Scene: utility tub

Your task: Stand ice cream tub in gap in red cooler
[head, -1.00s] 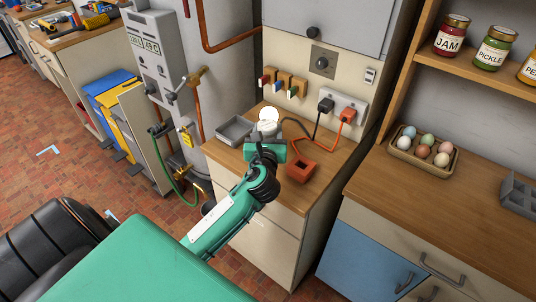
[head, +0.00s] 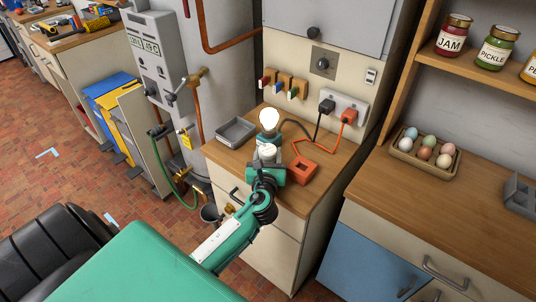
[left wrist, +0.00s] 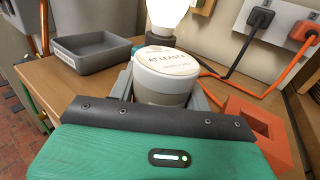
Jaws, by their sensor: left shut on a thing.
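The tub, grey-white with a round pale lid reading "AT LEAST 4", shows in the left wrist view (left wrist: 165,64) and in the head view (head: 266,152). My left gripper (head: 267,160) is shut on it, with a grey finger on each side. The tub is upright over the wooden counter; I cannot tell whether its base touches. A small orange-red open box (head: 303,168) sits on the counter to the right of the gripper; I cannot tell whether it is the red cooler. My right gripper is not in view.
A lit bulb (head: 269,119) on a teal base stands just behind the tub. A grey tray (head: 235,132) is to the left on the counter (head: 225,156). Black and orange cables run to wall sockets (head: 345,108). An egg tray (head: 424,153) is on the right-hand counter.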

